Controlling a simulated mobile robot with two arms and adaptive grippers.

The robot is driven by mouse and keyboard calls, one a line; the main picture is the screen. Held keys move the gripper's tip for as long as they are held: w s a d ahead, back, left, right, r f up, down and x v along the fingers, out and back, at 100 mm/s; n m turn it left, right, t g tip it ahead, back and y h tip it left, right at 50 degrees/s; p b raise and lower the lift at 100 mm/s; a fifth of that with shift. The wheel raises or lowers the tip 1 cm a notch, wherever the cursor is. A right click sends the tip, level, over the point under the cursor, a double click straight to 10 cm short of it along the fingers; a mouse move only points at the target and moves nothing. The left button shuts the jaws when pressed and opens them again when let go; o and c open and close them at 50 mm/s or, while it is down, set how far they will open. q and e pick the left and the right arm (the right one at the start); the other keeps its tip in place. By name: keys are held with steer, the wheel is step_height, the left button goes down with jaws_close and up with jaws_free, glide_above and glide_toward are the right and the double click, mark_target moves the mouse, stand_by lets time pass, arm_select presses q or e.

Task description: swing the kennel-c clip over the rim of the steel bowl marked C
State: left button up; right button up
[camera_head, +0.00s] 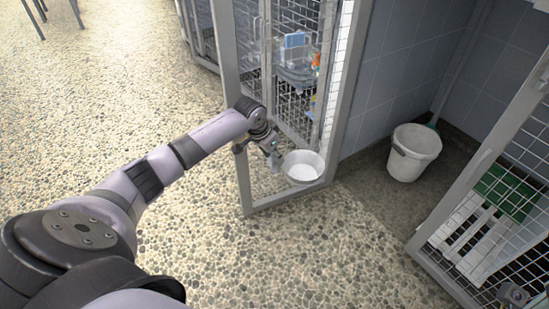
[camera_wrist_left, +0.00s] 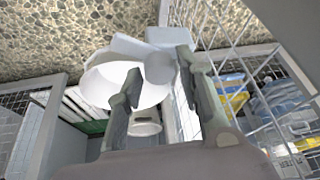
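A round, pale bowl (camera_head: 303,167) sits low at the open mesh door's frame in the head view. No letter on it is readable. My left gripper (camera_head: 270,148) is at the bowl's upper left. In the left wrist view the bowl (camera_wrist_left: 100,82) shows beyond the left finger, tilted in the picture. A rounded grey piece (camera_wrist_left: 160,67), perhaps the clip, shows beside the bowl between the fingertips. My left gripper (camera_wrist_left: 160,65) has its fingers apart; I cannot tell whether they touch that piece. My right gripper is not identifiable in either view.
The mesh door frame (camera_head: 240,160) stands close beside my left wrist. A white bucket (camera_head: 413,153) stands by the tiled wall. Another mesh panel (camera_head: 500,190) is at the right, with a dark rounded object (camera_head: 513,294) low on it. The pebbled floor at left is open.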

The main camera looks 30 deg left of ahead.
arm_select(q)
steer(key=shift+w+f, duration=0.1)
steer(key=shift+f, duration=0.15)
steer(key=shift+c, duration=0.4)
jaws_close()
